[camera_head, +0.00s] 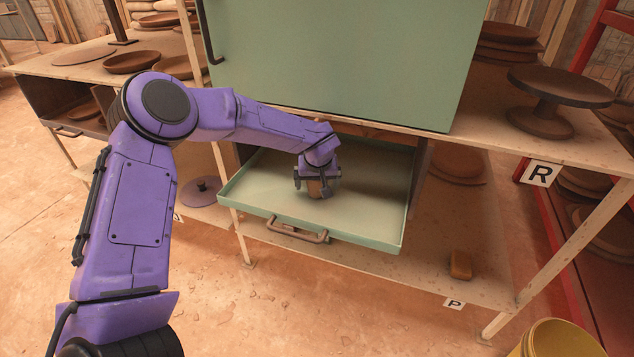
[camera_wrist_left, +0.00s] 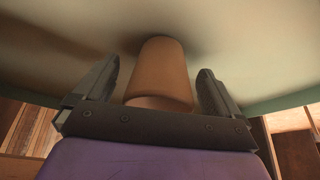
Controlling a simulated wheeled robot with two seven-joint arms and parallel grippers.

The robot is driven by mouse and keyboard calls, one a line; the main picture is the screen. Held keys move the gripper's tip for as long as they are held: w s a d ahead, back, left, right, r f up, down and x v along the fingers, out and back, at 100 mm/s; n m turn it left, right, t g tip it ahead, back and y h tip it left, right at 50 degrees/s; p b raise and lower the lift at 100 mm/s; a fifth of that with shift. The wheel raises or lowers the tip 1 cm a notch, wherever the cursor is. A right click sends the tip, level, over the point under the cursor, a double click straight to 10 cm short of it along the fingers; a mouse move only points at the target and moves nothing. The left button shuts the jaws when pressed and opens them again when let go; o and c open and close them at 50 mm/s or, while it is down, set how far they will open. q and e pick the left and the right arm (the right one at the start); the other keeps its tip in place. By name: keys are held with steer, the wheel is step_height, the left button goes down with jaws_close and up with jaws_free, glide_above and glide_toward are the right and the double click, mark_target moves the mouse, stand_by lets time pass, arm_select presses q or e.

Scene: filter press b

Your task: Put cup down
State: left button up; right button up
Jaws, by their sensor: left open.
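The cup (camera_wrist_left: 163,70) is a plain brown-orange cylinder. In the left wrist view it stands between the two dark fingers of my left gripper (camera_wrist_left: 158,85), with a gap showing on each side. In the head view my left gripper (camera_head: 317,185) is inside the pulled-out pale green drawer (camera_head: 375,215), and the cup (camera_head: 315,190) shows only in part below it. The cup appears to rest on the drawer floor, with a dark shadow at its far end in the wrist view. My right gripper is out of view.
A green cabinet front (camera_head: 340,60) stands above the drawer. The drawer has a brown handle (camera_head: 297,230) at its front. A round stand (camera_head: 545,120) is on the right table, a small brown block (camera_head: 460,265) on the lower shelf, and a yellow bucket (camera_head: 560,338) at bottom right.

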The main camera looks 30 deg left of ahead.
arm_select(q)
steer(key=p+v, duration=0.3)
steer(key=v, duration=0.9)
steer(key=shift+r, duration=0.15)
steer(key=shift+a, duration=0.1)
